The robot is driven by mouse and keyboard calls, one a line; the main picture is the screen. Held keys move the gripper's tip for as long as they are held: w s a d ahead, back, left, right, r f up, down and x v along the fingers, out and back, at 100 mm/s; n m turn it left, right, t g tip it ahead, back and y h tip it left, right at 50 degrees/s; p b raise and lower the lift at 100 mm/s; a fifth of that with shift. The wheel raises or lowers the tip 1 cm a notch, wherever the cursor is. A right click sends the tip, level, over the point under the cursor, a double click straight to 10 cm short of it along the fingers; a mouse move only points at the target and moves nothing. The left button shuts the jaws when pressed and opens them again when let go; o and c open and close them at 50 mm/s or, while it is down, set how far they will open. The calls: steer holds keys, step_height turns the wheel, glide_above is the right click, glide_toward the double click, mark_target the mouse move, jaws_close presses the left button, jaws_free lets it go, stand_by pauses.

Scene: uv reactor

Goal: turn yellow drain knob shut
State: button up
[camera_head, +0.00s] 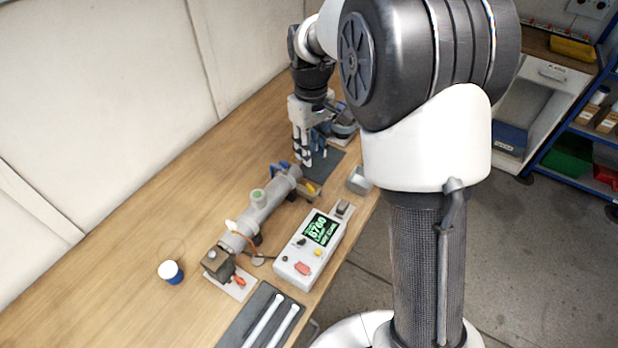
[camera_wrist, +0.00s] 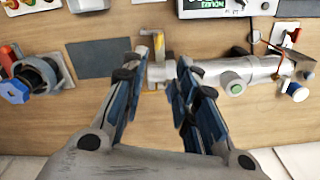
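The yellow drain knob (camera_head: 311,187) sits at the far end of the grey reactor tube (camera_head: 262,204) in the head view. In the wrist view, a yellow part (camera_wrist: 158,42) shows at the tube's left end, just beyond and between my fingertips. My gripper (camera_wrist: 162,58) is open, with one blue-and-black finger on each side of the tube end and nothing held. In the head view my gripper (camera_head: 308,158) hangs over the bench close to the tube's far end. Contact with the knob cannot be told.
A white control box (camera_head: 290,262) with a green display stands right of the tube. A dark mat (camera_wrist: 95,58) lies beside the tube end, with a blue-capped device (camera_wrist: 15,92) farther left. A blue-and-white cup (camera_head: 171,272) stands left.

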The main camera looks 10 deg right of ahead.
mark_target(310, 186)
step_height(310, 186, down, 14)
steer(key=b, duration=0.3)
steer(key=shift+w+r, duration=0.15)
steer(key=shift+r, duration=0.05)
steer(key=shift+c, duration=0.3)
jaws_close()
